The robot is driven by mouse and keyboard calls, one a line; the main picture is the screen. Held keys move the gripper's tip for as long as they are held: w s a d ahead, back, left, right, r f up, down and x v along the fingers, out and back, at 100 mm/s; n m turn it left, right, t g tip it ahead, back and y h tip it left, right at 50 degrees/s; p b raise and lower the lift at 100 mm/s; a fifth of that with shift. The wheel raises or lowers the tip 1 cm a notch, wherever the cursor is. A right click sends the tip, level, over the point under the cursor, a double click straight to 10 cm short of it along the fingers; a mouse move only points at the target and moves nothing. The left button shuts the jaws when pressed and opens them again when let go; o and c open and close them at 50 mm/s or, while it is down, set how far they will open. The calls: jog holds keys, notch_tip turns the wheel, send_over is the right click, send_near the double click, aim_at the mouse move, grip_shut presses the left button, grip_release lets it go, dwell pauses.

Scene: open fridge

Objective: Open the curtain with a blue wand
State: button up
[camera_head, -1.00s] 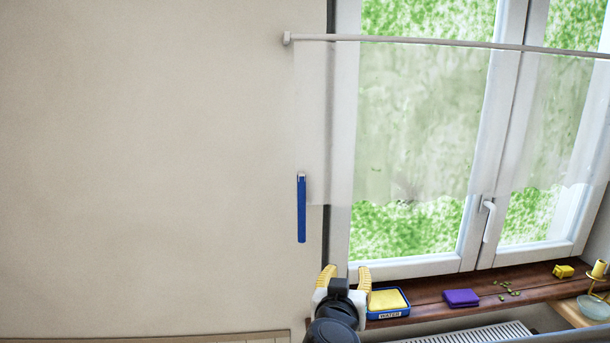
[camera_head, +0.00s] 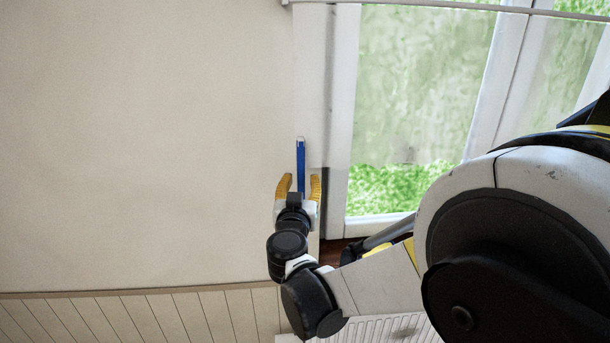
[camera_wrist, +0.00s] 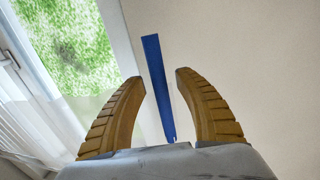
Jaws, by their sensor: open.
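The blue wand (camera_head: 301,165) hangs upright at the left edge of the sheer white curtain (camera_head: 420,90), in front of the wall. The curtain covers the upper part of the window. My gripper (camera_head: 299,180) is open, with its two yellow fingers pointing up on either side of the wand's lower part in the head view. In the wrist view the wand (camera_wrist: 157,85) shows between the two fingers (camera_wrist: 160,85), with no visible contact. I cannot tell how deep between the fingers it lies.
The white curtain rod (camera_head: 450,5) crosses the top of the head view. The window frame (camera_head: 340,130) stands just right of my gripper. A white radiator (camera_head: 390,328) is below. My arm hides most of the sill. The plain wall (camera_head: 140,130) at left is clear.

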jog(key=shift+w, duration=0.25)
grip_shut()
